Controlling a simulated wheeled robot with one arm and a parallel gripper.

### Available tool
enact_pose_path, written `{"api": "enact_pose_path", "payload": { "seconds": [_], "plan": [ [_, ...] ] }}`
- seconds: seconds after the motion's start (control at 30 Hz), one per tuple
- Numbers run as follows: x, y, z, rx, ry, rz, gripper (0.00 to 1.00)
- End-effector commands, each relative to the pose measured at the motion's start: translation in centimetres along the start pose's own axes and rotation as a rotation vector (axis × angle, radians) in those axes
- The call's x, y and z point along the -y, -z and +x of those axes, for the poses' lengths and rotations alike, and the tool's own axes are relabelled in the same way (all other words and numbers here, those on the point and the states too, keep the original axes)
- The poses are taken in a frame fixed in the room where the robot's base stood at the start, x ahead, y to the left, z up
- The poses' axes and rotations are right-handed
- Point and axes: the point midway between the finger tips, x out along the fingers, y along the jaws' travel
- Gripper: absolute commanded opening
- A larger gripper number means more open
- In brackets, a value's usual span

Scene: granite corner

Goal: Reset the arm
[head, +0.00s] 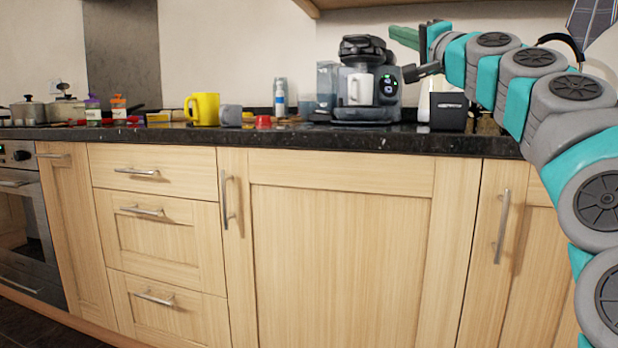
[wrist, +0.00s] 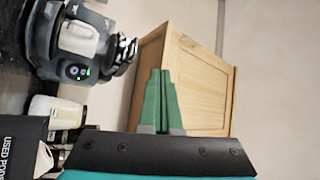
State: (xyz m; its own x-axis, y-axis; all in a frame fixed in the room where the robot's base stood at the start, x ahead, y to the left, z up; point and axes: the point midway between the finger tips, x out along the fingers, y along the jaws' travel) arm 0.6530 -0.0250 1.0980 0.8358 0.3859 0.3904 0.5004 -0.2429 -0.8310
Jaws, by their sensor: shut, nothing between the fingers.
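My gripper (head: 395,35) has green fingers and is raised above the counter at the right, beside the top of the coffee machine (head: 368,100). The fingers also show in the wrist view (wrist: 160,78), where they are together with nothing between them. My teal and grey arm reaches up from the lower right and bends to the left at the top. The wrist view is turned on its side. It shows the coffee machine (wrist: 45,40) at the upper left and a wooden wall cabinet (wrist: 205,80) behind the fingers.
A white cup (head: 360,89) sits in the coffee machine. A black used-pods box (head: 448,113) stands to its right.

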Motion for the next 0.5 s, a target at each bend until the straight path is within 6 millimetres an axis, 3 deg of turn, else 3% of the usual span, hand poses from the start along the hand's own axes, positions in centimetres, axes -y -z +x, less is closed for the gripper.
{"api": "enact_pose_path", "payload": {
  "seconds": [0.27,0.5],
  "plan": [
    [-1.4,-6.0,-0.3,0.135,-0.070,-0.050,0.00],
    [-4.2,-14.0,-2.1,0.321,-0.178,-0.123,0.00]
  ]
}}
